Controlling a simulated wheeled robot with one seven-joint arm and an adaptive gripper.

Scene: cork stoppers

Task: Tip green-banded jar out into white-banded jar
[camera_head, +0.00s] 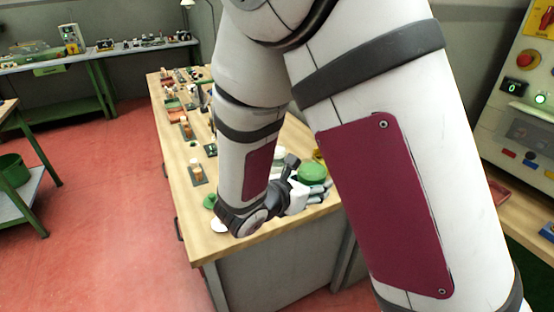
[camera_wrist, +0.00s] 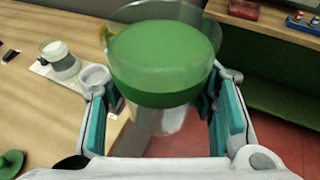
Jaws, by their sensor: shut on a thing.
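The green-banded jar (camera_wrist: 160,75) fills the middle of the wrist view, a clear jar with a broad green band. My gripper (camera_wrist: 162,95) is shut on it, one teal-padded finger on each side. In the head view the green jar (camera_head: 312,173) shows at the gripper, near the table's right edge. Its contents are not clear. The white-banded jar (camera_wrist: 61,63) stands upright on a pale pad at the upper left of the wrist view, apart from the held jar. In the head view it is mostly hidden by my arm.
A green lid (camera_wrist: 10,163) lies on the wooden table (camera_wrist: 40,115) at lower left. Small items on dark pads (camera_head: 197,174) line the table's left side. Red floor shows beyond the edge.

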